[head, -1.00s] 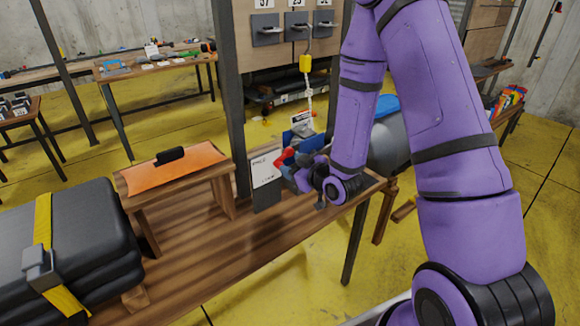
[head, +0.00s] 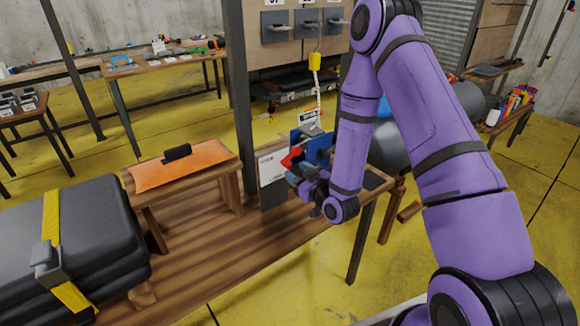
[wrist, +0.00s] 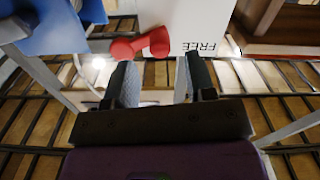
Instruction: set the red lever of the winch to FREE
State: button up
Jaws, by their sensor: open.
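The winch (head: 318,150) is blue and stands at the far end of the wooden bench; part of it shows at the upper left of the wrist view (wrist: 60,28). Its red lever (head: 291,157) sits beside a white plate (head: 271,168). In the wrist view the red lever (wrist: 140,46) lies just left of the word FREE on the white plate (wrist: 205,22), which reads upside down. My gripper (wrist: 158,78) is open, its two fingers pointing toward the lever and plate. The lever appears just beyond the fingertips; I cannot tell whether they touch. In the head view my arm hides part of the winch.
An orange-topped stand (head: 180,165) and a black strapped case (head: 75,250) occupy the left of the bench (head: 235,250). A dark post (head: 238,100) rises behind the plate. A yellow hook piece (head: 315,61) hangs above the winch. The bench's front middle is clear.

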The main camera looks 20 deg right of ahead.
aim_at(290, 166)
jog(key=shift+x, duration=2.1)
